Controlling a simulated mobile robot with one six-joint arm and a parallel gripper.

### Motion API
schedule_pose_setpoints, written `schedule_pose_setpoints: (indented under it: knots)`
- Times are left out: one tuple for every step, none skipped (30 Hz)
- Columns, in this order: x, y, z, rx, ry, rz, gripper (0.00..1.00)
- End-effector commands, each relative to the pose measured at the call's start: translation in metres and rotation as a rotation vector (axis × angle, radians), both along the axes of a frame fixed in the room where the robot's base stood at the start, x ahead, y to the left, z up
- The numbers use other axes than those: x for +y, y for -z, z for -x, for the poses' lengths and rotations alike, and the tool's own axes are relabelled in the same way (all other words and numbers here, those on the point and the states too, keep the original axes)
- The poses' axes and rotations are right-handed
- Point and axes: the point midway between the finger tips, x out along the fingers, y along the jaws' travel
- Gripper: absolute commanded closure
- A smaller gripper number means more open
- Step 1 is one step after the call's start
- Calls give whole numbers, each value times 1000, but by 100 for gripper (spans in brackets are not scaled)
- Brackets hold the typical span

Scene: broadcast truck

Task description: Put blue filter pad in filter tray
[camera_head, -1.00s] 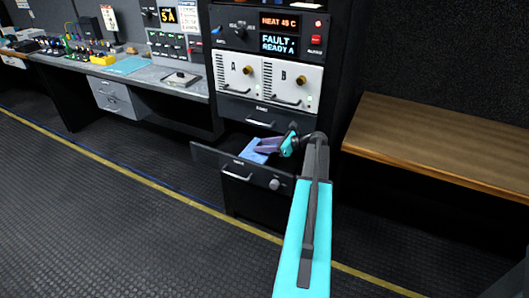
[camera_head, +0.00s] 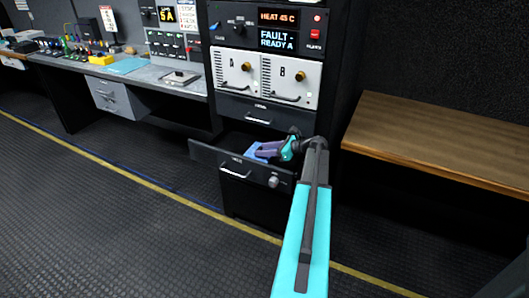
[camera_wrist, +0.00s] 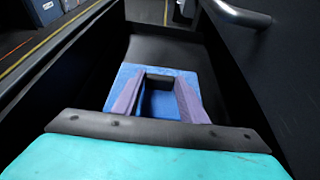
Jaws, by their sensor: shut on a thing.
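The blue filter pad (camera_wrist: 154,104) is flat and square, between and just beyond my gripper's purple fingers in the wrist view. My gripper (camera_wrist: 160,84) is shut on it, inside an open dark drawer. In the head view the pad (camera_head: 256,152) shows as a small blue patch at the tips of my gripper (camera_head: 266,149). The pulled-out drawer (camera_head: 225,166) is low in the rack. No separate filter tray can be made out; the drawer's label is too small to read. I cannot tell whether the pad touches the drawer floor.
A shut drawer (camera_head: 255,110) with a handle is just above the open one. Two white modules (camera_head: 262,76) sit higher in the rack. A wooden bench (camera_head: 440,140) stands right of the rack. A control desk (camera_head: 130,72) is at the left. The floor (camera_head: 120,230) in front is clear.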

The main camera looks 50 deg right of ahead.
Motion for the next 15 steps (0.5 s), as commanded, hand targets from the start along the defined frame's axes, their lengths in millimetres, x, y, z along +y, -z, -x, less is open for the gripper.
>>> schedule_pose_setpoints:
  knots:
    - [0, -1, 0, 0, 0, 0, 84]
    - [-1, -1, 0, 0, 1, 0, 84]
    - [-1, -1, 0, 0, 1, 0, 84]
    - [-1, -1, 1, 0, 1, 0, 84]
    - [-1, -1, 1, 0, 1, 0, 84]
    - [-1, 0, 1, 0, 1, -1, 84]
    - [-1, 0, 1, 0, 1, -1, 84]
    - [-1, 1, 1, 0, 1, -1, 84]
    - [-1, 2, 1, 0, 1, -1, 84]
    - [-1, 2, 1, 0, 1, -1, 84]
    - [-1, 2, 1, 0, 1, -1, 57]
    - [-1, 2, 1, 0, 1, -1, 50]
    - [-1, 2, 1, 0, 2, 0, 45]
    - [-1, 2, 1, 0, 2, 0, 43]
    - [-1, 2, 1, 0, 2, 0, 43]
